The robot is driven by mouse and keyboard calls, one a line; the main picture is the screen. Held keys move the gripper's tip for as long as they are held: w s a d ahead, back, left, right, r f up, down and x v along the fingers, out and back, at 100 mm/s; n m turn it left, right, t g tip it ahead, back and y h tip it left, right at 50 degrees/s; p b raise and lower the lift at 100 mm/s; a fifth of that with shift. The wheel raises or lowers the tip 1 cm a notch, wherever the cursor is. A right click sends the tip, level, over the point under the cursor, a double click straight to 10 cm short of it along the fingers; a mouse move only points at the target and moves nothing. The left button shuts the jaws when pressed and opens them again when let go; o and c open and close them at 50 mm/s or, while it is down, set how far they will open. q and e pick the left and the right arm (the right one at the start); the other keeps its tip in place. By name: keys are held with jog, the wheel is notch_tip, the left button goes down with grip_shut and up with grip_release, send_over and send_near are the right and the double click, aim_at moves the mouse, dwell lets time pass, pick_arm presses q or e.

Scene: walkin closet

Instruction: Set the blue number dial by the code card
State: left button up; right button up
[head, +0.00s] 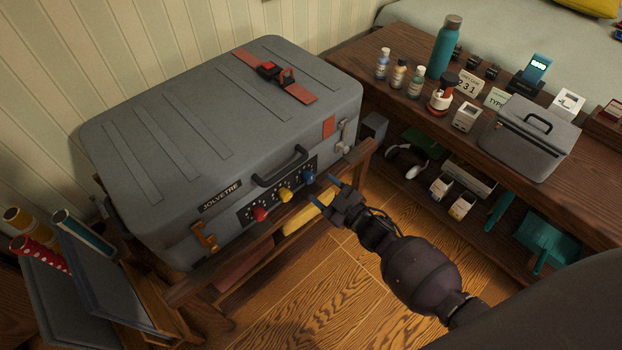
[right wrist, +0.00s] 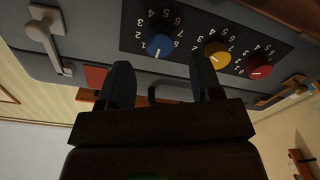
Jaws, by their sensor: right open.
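The blue number dial (head: 309,175) is at the right end of a black dial panel on the front of a grey case (head: 200,110). In the right wrist view the blue dial (right wrist: 159,44) has white numbers around it; its pale pointer mark seems near the low numbers, but I cannot read it exactly. My right gripper (head: 322,184) is open and empty, just in front of the blue dial. Its two fingers (right wrist: 162,72) show apart, with the dial beyond the gap between them. A small white card (head: 467,84) on the dark shelf seems to read 2 3 1. My left gripper is out of view.
A yellow dial (head: 285,194) and a red dial (head: 261,213) sit beside the blue one. A black handle (head: 280,167) is above the panel. Bottles, cards and a grey box (head: 530,138) crowd the shelf at right. The wooden floor (head: 330,300) is clear.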

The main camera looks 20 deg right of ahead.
aim_at(312, 179)
jog(key=x, duration=0.3)
jog(key=shift+w+a+f+b, duration=0.1)
jog(key=shift+w+f+b, duration=0.1)
jog(key=shift+b, duration=0.1)
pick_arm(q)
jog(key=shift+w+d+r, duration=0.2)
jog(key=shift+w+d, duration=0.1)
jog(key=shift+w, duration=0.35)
pick_arm(e)
jog(key=shift+w+a+r, duration=0.15)
jog(key=shift+w, duration=0.35)
jog(key=shift+c, duration=0.4)
jog(key=c, duration=0.7)
jog(key=shift+c, duration=0.7)
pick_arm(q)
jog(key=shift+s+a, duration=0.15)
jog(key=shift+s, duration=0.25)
pick_arm(e)
jog(key=shift+r+m, duration=0.1)
jog(key=shift+m, duration=0.2)
